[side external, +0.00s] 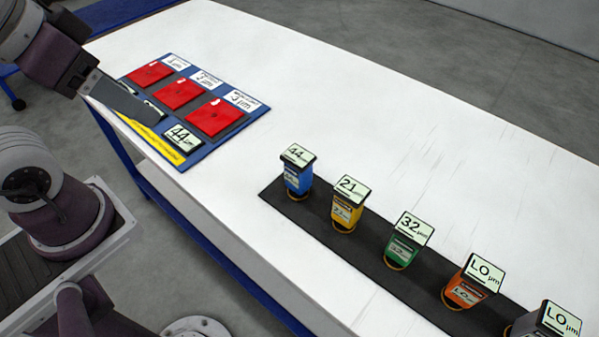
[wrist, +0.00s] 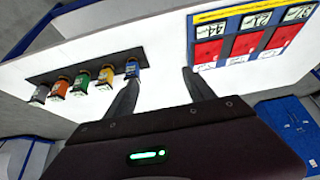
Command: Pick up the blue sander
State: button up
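The blue sander (side external: 298,179) stands upright at the left end of the dark strip (side external: 322,232), with a label reading 44 on top. In the wrist view the blue sander (wrist: 132,69) shows just beyond the tip of the left finger, partly overlapped by it. My gripper (wrist: 160,77) is open and empty, its two fingers wide apart. In the side view my gripper (side external: 148,114) is over the blue board, well to the left of the sander and apart from it.
Yellow (side external: 346,212), green (side external: 403,250) and orange (side external: 464,292) sanders and a grey one (side external: 540,322) stand along the strip. A blue board (side external: 222,138) with red pads (side external: 214,117) lies at the left. The white table (side external: 400,120) is clear behind.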

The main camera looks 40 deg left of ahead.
notch_tip(320, 180, up, 6)
jog(key=w+d+f+n+g+h, duration=0.2)
jog(key=w+d+n+g+h, duration=0.4)
jog(key=w+d+n, duration=0.15)
jog(key=w+a+n+h, duration=0.1)
jog(key=w+n+h, duration=0.6)
jog(key=w+n, duration=0.35)
send_near(298, 171)
notch_tip(298, 171, down, 4)
jog(key=w, duration=0.3)
jog(key=x, duration=0.5)
jog(key=s+x, duration=0.1)
jog(key=x, duration=0.2)
jog(key=shift+f, duration=0.2)
grip_shut()
